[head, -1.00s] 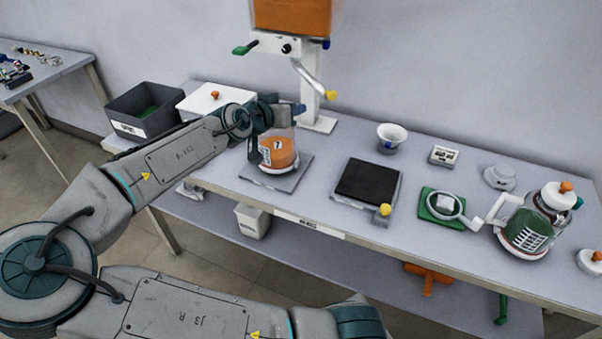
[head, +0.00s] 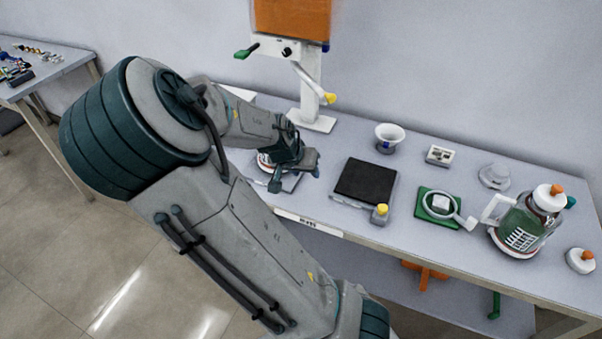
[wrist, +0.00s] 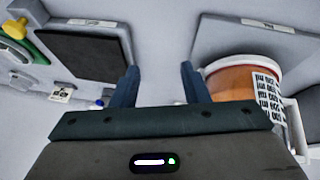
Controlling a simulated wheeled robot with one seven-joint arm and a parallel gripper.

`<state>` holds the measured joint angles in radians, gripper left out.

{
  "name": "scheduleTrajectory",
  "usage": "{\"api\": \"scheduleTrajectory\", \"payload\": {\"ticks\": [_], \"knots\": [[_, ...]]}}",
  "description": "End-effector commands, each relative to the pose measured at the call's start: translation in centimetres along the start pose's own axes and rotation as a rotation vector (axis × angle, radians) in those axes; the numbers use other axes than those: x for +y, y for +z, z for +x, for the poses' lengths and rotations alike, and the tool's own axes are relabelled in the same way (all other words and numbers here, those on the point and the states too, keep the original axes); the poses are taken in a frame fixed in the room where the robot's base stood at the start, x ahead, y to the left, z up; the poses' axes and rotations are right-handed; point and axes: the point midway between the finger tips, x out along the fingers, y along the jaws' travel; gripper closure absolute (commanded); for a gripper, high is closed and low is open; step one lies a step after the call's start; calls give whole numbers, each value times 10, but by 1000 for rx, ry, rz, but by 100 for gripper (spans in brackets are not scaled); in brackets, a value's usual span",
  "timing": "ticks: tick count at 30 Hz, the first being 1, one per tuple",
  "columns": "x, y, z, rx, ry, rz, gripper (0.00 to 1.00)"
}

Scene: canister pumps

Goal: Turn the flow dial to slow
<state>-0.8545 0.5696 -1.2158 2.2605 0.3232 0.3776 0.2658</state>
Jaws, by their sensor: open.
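A white dispenser head (head: 268,42) sits on a post under an orange tank in the head view. A small black knob (head: 287,51) on its front may be the flow dial; its setting is too small to read. A green lever (head: 245,49) sticks out at the left, and a bent spout with a yellow tip (head: 330,99) hangs at the right. My gripper (head: 296,178) is low over the table, in front of and below the dispenser, apart from the knob. In the wrist view its fingers (wrist: 160,85) are open with nothing between them.
An orange canister (wrist: 236,82) stands close to the gripper's right in the wrist view. A dark pad (head: 366,181) lies right of the gripper in the head view. Further right are a white cup (head: 390,137), a green mat (head: 426,212) and a glass jug (head: 522,222).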

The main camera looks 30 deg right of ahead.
Motion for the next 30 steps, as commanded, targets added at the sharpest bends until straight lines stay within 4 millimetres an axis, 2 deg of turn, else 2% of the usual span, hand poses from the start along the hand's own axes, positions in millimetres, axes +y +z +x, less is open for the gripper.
{"api": "scheduleTrajectory", "payload": {"ticks": [9, 26, 30], "knots": [[-2, 18, -4, -87, -48, -26, 59], [-2, 19, -5, -93, -52, -28, 59], [-4, 28, -7, -135, -82, -41, 59]]}}
